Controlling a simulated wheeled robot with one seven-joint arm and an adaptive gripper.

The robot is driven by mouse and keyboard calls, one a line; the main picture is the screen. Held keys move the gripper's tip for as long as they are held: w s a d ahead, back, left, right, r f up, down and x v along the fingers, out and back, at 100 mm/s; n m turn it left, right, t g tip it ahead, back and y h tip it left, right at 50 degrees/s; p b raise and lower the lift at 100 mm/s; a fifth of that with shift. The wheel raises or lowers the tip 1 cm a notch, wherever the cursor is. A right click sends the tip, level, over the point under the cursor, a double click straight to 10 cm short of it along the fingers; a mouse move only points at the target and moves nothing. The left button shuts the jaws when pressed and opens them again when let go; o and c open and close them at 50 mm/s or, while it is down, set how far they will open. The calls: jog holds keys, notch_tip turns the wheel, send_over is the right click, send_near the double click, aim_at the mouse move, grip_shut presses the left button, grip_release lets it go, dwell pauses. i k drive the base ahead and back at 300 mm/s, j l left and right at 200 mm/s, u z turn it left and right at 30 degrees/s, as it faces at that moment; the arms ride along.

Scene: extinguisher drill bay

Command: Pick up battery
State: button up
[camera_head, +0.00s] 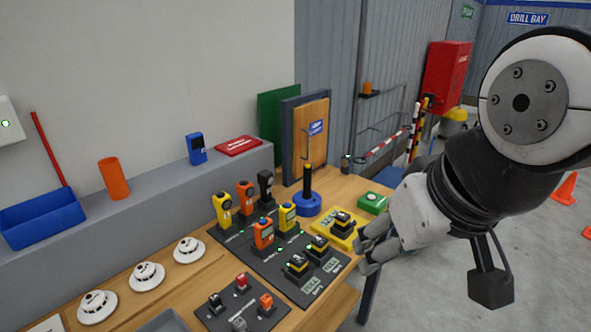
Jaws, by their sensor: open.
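Several black and yellow blocks that look like batteries stand at the right end of the bench. One battery (298,265) and another battery (319,246) sit on a dark charging board (268,266) beside labels reading FULL. A third similar block (342,220) stands on a yellow tray (322,217) just behind them. My gripper (365,253) is open and empty, reaching in from the right by the bench's right edge. Its fingers are close to the right of the tray and board; I cannot tell their exact height. No battery is between them.
Yellow and orange handheld devices (262,233) stand on the same board. A blue-based post (308,204) and a green box (372,203) are behind. A smaller dark board (241,305) with small blocks lies in front.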

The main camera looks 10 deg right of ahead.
aim_at(342, 220)
jog(key=z, duration=0.25)
jog(key=u, duration=3.05)
jog(key=z, duration=3.05)
jog(key=i+l+u, duration=0.25)
jog(key=u, duration=0.15)
jog(key=i+l+u, duration=0.35)
